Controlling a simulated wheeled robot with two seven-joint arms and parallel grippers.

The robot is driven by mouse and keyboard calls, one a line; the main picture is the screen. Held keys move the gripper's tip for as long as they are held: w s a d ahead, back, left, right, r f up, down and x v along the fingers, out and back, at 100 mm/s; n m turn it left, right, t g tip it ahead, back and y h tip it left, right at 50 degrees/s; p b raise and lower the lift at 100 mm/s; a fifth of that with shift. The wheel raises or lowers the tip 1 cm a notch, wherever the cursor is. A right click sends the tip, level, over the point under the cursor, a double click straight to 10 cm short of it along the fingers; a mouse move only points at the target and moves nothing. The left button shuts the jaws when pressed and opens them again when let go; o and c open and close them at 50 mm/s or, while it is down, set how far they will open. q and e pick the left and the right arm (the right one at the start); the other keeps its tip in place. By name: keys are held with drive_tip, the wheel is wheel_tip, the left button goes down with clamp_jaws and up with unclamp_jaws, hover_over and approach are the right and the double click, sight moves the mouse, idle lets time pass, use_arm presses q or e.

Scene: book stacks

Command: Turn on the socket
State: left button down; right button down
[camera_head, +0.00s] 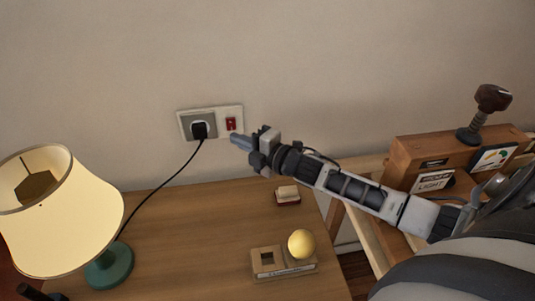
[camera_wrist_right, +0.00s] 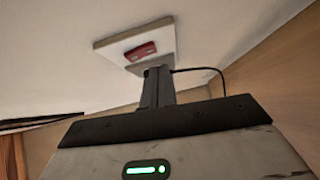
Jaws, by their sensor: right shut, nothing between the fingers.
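The wall socket (camera_head: 186,132) is a plate on the wall above the table, with a black plug (camera_head: 199,130) in its grey left part. A red rocker switch (camera_head: 231,124) sits in its white right part. My right gripper (camera_head: 238,141) is shut and empty, with its fingertips just below and right of the switch. In the right wrist view, the shut fingers (camera_wrist_right: 157,86) point up at the plate, and the red switch (camera_wrist_right: 140,51) shows just beyond their tips. I cannot tell whether they touch it. My left gripper is not in view.
A lamp with a cream shade (camera_head: 70,215) and green base (camera_head: 109,268) stands at the left; the black cord (camera_head: 160,185) runs towards it. A yellow ball (camera_head: 301,243) on a wooden block and a small red-and-white item (camera_head: 288,195) lie on the table (camera_head: 190,255). A wooden box (camera_head: 435,155) stands right.

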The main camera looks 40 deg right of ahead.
use_arm(q)
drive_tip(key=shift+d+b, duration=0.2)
drive_tip(key=shift+b, duration=0.35)
use_arm(e)
drive_tip(key=a+f+v, duration=0.1)
drive_tip(key=v, duration=1)
drive_tip(key=shift+s+f, duration=0.25)
drive_tip(key=shift+s, duration=0.25)
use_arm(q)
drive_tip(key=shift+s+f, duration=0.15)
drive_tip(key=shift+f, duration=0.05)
